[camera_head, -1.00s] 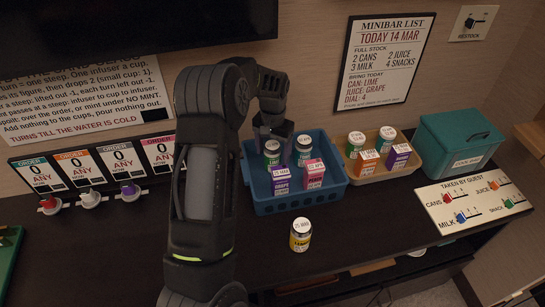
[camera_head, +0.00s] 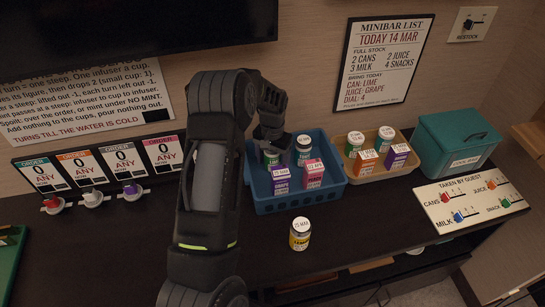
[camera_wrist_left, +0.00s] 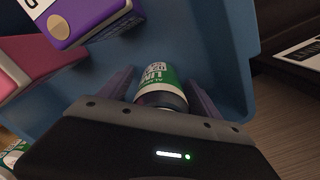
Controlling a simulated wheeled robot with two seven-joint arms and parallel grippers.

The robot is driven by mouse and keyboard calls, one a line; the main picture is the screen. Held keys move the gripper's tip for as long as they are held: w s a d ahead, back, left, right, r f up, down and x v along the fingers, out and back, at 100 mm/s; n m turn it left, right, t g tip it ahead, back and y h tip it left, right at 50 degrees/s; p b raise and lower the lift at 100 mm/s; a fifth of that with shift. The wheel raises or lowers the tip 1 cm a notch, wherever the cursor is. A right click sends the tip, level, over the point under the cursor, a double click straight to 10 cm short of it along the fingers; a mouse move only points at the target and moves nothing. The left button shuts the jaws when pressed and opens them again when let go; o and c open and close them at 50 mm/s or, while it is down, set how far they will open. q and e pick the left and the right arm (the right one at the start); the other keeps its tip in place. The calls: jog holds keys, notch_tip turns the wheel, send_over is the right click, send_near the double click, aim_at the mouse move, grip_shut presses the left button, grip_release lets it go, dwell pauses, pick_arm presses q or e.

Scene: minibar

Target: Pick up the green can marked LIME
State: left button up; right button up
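The green can marked LIME (camera_wrist_left: 157,82) stands in the blue crate (camera_head: 302,204), at its back left. In the head view its top is mostly covered by my left gripper (camera_head: 270,143). In the left wrist view the can's green and white label shows between the two fingers of my left gripper (camera_wrist_left: 160,92), one finger on each side. The fingers look open around the can; whether they touch it is hard to tell. My right gripper is not in view.
The crate also holds another can (camera_head: 303,149) close on the right, a purple GRAPE carton (camera_head: 281,181) and a pink carton (camera_head: 313,174) in front. A tan tray (camera_head: 400,170) stands to the right. A yellow-labelled can (camera_head: 300,236) stands on the open counter.

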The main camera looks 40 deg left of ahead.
pick_arm(q)
grip_shut()
dwell(0.6)
